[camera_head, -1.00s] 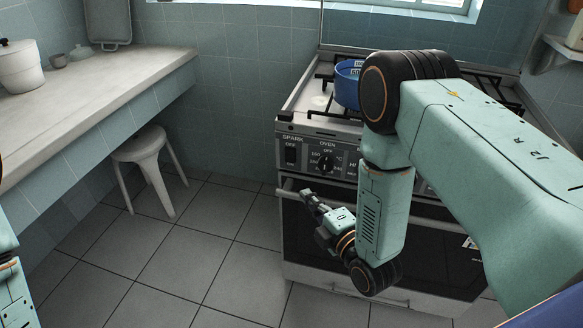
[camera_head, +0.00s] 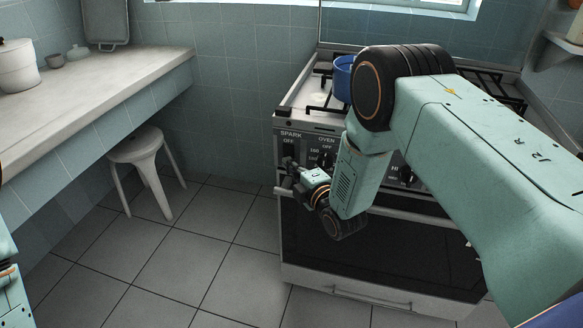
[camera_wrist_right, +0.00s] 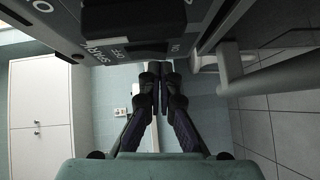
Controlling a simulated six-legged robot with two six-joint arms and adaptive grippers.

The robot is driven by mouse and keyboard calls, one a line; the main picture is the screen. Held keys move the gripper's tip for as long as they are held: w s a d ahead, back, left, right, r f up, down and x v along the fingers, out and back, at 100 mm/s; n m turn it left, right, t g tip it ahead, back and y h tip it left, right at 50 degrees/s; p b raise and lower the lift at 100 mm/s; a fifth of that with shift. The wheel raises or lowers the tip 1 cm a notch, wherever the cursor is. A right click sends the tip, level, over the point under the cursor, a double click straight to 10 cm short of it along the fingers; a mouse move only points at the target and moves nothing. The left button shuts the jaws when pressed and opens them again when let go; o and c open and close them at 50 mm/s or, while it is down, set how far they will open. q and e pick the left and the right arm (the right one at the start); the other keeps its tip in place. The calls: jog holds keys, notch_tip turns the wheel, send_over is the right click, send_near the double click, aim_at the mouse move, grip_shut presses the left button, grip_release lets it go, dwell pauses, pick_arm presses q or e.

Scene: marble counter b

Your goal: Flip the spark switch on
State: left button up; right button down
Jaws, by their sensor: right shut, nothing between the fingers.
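The spark switch (camera_head: 289,151) is a dark switch under the SPARK label at the left end of the stove's front panel. In the right wrist view, a black block beside the OFF and ON markings (camera_wrist_right: 125,22) looks like this switch. Its exact position is hard to tell. My right gripper (camera_head: 288,168) is in front of the panel, close to the switch's lower part. Its fingers (camera_wrist_right: 158,78) are shut with nothing between them. I cannot tell whether they touch the switch. My left gripper is out of view; only part of my left arm shows.
The oven knob (camera_head: 325,160) is just right of the switch. The oven handle bar (camera_wrist_right: 270,76) runs close below the panel. A blue pot (camera_head: 343,79) is on the stove top. A white stool (camera_head: 150,160) stands left, with open floor between.

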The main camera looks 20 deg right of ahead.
jog(key=shift+w+d, duration=0.15)
jog(key=shift+w, duration=0.05)
dwell(0.3)
jog(key=shift+w+d+f+b, duration=0.1)
jog(key=shift+w+d+b, duration=0.1)
jog(key=shift+b, duration=0.15)
jog(key=shift+a, duration=0.1)
